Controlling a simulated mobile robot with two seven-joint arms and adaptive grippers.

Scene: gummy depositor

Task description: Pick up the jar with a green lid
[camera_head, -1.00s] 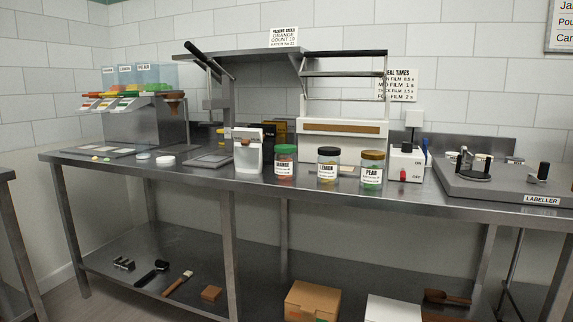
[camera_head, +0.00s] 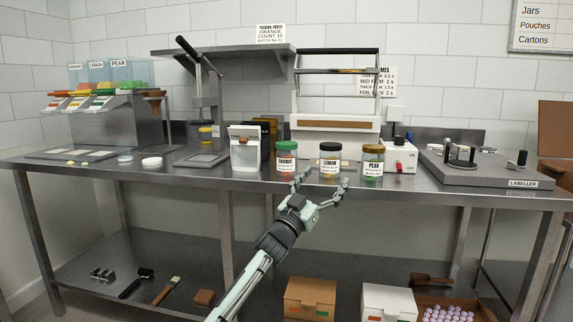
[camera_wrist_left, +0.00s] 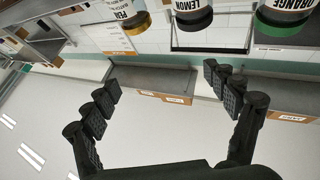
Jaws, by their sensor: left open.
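The jar with a green lid (camera_head: 287,159), labelled ORANGE, stands upright near the front edge of the steel table. In the left wrist view its green lid (camera_wrist_left: 281,27) shows upside down at the top right. A black-lidded LEMON jar (camera_head: 330,161) and a gold-lidded PEAR jar (camera_head: 373,162) stand to its right. My left gripper (camera_head: 322,184) is open and empty in front of the table edge, apart from the jars, roughly below the lemon jar. In the left wrist view its fingers (camera_wrist_left: 163,85) are spread wide. My right gripper is not in view.
The lower shelf holds cardboard boxes (camera_head: 310,297) and tools.

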